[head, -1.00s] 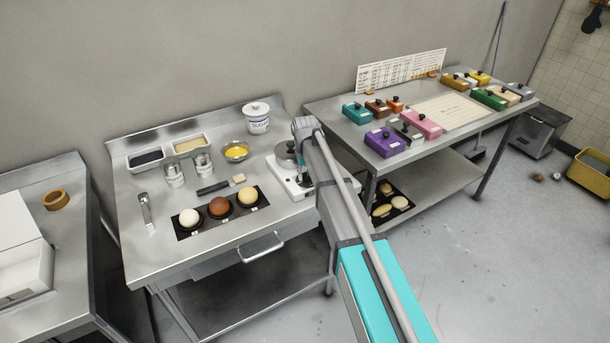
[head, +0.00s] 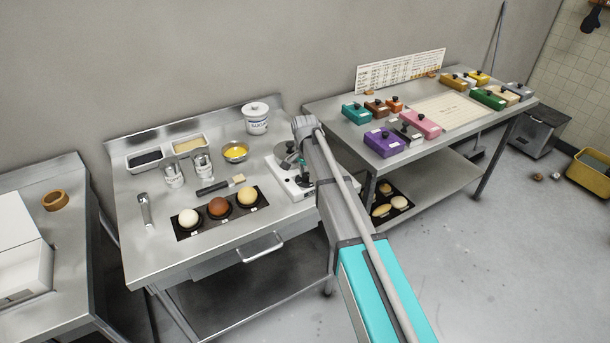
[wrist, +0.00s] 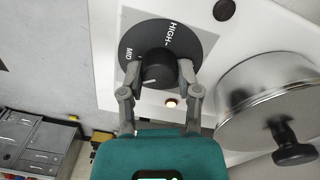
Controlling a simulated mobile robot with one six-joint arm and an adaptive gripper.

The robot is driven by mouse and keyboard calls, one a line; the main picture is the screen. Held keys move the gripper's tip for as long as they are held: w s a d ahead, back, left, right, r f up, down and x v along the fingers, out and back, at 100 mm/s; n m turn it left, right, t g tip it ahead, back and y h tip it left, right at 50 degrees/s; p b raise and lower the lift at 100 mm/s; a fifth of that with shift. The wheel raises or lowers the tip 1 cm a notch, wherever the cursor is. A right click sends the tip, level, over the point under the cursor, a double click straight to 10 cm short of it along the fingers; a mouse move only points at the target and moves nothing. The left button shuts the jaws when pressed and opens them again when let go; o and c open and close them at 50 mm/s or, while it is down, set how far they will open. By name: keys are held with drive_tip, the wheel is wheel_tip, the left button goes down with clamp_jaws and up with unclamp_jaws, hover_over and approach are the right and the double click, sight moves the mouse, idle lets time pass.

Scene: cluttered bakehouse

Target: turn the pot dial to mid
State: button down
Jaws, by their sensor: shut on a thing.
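The pot dial (wrist: 157,70) is a black round knob on a dark disc (wrist: 190,40) marked MID at its left and HIGH at its upper right. A short pale mark shows on the knob's face; I cannot tell exactly which label it points to. My gripper (wrist: 158,68) is shut on the knob, one finger on each side. In the head view my gripper (head: 302,182) is over the white warmer (head: 281,176), and my arm hides part of it. The lidded steel pot (wrist: 264,98) stands right of the dial in the wrist view.
A small lit lamp (wrist: 171,102) sits below the dial. On the steel table, a brush (head: 220,186), a dark tray with dough balls (head: 183,234), tins and a sugar tub (head: 256,121) stand left of the warmer. A second table with coloured boxes (head: 384,142) is at right.

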drive_tip(key=m, duration=0.6)
drive_tip(key=shift+s+m, duration=0.2)
drive_tip(key=shift+m, duration=0.1)
idle(0.3)
drive_tip(key=shift+c, duration=1.5)
unclamp_jaws()
drive_tip(key=shift+r, duration=0.1)
drive_tip(key=shift+w+r, duration=0.1)
